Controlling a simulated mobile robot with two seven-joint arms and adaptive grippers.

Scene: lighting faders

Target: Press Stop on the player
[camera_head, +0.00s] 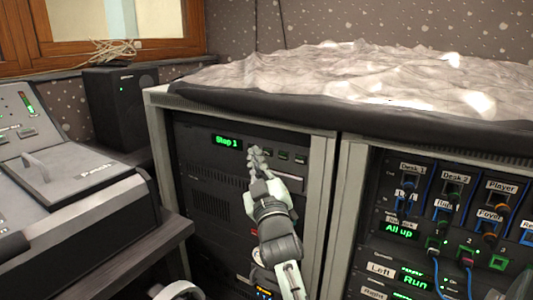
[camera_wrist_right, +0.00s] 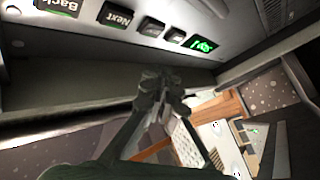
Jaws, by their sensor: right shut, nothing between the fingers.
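A dark rack unit (camera_head: 185,150) in the left rack has a green-lit display (camera_head: 227,141) that seems to read "Stop 1" or "Step 1". A row of small dark buttons (camera_head: 283,156) runs to the display's right. The wrist view shows the display (camera_wrist_right: 201,44) and the buttons, two of them labelled "Back" (camera_wrist_right: 58,6) and "Next" (camera_wrist_right: 116,18). My right gripper (camera_head: 257,157) is shut and empty, its tips in front of the row's left end. The tips (camera_wrist_right: 163,88) look apart from the buttons in the wrist view. The left-hand button labels are unreadable or hidden.
A second rack at right carries patch sockets and cables under labels including "Player" (camera_head: 500,187). A cloth (camera_head: 360,80) covers the rack top. A grey console (camera_head: 75,180) and a black speaker (camera_head: 120,105) stand at left.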

